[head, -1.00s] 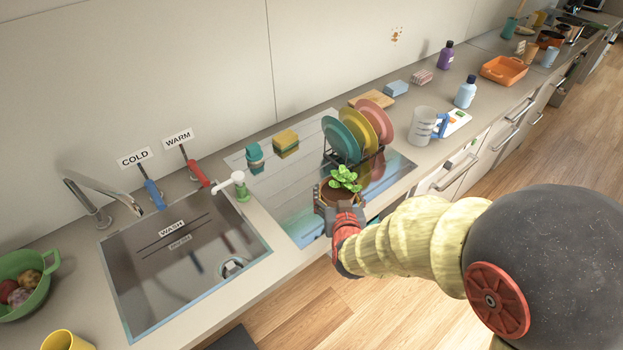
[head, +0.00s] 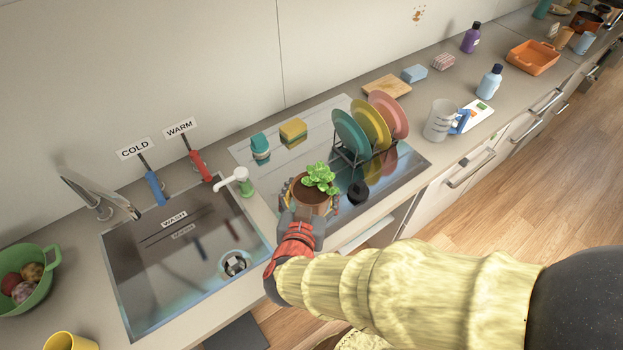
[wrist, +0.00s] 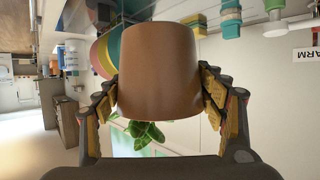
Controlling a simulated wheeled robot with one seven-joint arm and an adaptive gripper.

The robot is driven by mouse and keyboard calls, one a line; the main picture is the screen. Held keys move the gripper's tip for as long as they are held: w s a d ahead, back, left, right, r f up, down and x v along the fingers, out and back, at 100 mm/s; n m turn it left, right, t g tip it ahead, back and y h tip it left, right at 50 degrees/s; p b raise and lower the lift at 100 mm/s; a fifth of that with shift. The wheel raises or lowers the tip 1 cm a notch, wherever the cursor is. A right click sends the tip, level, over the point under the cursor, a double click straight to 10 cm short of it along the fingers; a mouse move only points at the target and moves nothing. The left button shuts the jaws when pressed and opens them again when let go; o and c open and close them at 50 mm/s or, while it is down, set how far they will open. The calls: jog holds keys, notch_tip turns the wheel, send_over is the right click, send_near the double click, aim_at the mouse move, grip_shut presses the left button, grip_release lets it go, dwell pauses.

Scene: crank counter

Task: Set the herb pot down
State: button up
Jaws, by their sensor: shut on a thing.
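The herb pot (head: 312,196) is a terracotta pot with dark soil and a green leafy plant (head: 319,178). My gripper (head: 308,208) is shut on it, over the front left part of the drainboard (head: 292,160). In the wrist view the pot (wrist: 158,70) fills the middle, with my gripper's fingers (wrist: 160,98) pressed on both its sides and leaves below it in the picture. The plant looks upright in the head view. I cannot tell whether the pot's base touches the surface; my gripper and arm hide it.
A white-spouted soap dispenser (head: 243,183) stands to the left, beside the wash sink (head: 150,290). Sponges (head: 293,131) lie at the drainboard's back.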

jog(key=shift+w+d+f+b, duration=0.2)
jog(key=shift+w+f+b, duration=1.05)
jog(key=shift+w+f, duration=0.9)
jog(key=shift+w+d+f+b, duration=0.25)
jog(key=shift+w+f+b, duration=1)
jog(key=shift+w+f, duration=0.9)
jog(key=shift+w+d+f+b, duration=0.2)
jog(key=shift+w+f+b, duration=1.05)
jog(key=shift+w+f, duration=0.9)
jog(key=shift+w+r, duration=0.1)
jog(key=shift+r, duration=0.05)
jog(key=o, duration=1.5)
jog(key=shift+f, duration=0.2)
